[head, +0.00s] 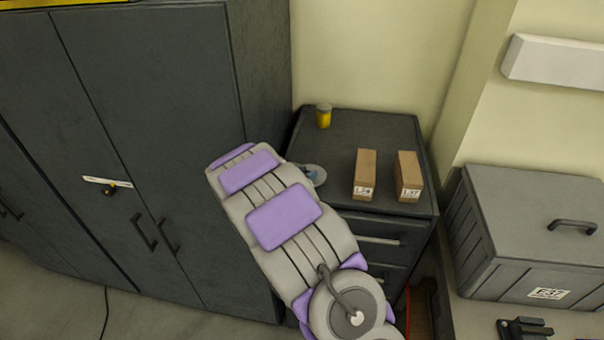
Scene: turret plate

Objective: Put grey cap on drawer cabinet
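The dark grey drawer cabinet (341,132) stands in the middle, to the right of the tall cupboard. My arm crosses in front of the cabinet's left side. My gripper's fingers cannot be made out; they are hidden behind the arm or out of the picture.
On the cabinet top stand a yellow can with a grey lid (323,117) and two brown boxes (364,173) (408,175). The top's middle back is clear. A tall dark cupboard (170,120) flanks the left. A grey lidded case (530,225) sits at the right.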

